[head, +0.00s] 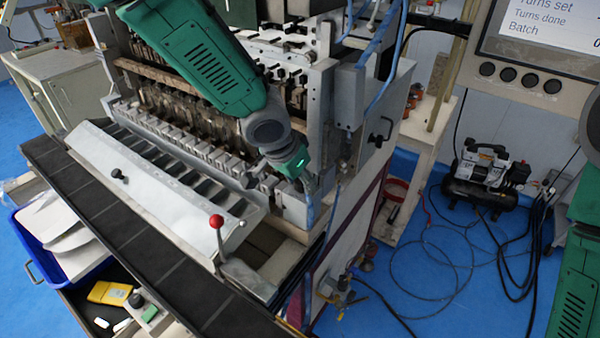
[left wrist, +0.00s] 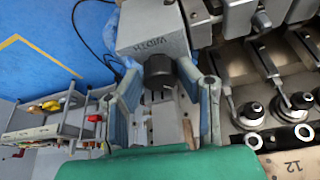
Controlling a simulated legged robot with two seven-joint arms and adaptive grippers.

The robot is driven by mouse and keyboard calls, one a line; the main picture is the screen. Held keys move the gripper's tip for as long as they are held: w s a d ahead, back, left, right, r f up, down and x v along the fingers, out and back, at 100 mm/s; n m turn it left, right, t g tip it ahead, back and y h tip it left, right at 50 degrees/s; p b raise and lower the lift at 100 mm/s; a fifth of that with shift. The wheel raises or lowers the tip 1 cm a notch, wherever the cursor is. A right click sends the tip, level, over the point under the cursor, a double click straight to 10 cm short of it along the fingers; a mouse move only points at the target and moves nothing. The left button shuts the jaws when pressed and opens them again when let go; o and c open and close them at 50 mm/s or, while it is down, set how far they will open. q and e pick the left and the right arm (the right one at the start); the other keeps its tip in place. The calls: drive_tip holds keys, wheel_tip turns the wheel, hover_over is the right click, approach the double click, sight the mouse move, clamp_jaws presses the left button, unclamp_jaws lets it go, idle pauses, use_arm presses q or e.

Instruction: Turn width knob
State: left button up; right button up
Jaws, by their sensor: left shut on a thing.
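The width knob (left wrist: 158,70) is a dark round knob on a grey box (left wrist: 152,32) marked WIDTH, in the left wrist view. My left gripper (left wrist: 160,78) has a blue-padded finger on each side of the knob and is shut on it. In the head view my left gripper (head: 307,184) is at the right end of the coil winder (head: 190,140), pointing down. The knob cannot be made out there. My right arm shows at the right edge of the head view, but its gripper is out of frame.
A lever with a red ball (head: 217,222) stands near the winder's front right corner. A blue bin (head: 38,262) and a yellow case (head: 110,293) are at lower left. A control screen (head: 540,35) hangs at upper right. A compressor (head: 487,180) with loose hoses is on the blue floor.

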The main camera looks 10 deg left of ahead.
use_arm(q)
drive_tip(key=shift+a+m+p, duration=0.2)
drive_tip(key=shift+m+p, duration=0.15)
drive_tip(key=shift+m, duration=0.05)
drive_tip(key=shift+d+m+g+h+p, duration=0.1)
drive_tip(key=shift+m+g+h+p, duration=0.3)
drive_tip(key=shift+m, duration=0.5)
drive_tip(key=m, duration=0.1)
drive_tip(key=m+g+h, duration=0.1)
drive_tip(key=m, duration=0.1)
drive_tip(key=shift+w+f+m, duration=0.15)
drive_tip(key=shift+m, duration=0.15)
drive_tip(key=shift+m+g, duration=0.6)
drive_tip(key=shift+m, duration=1.1)
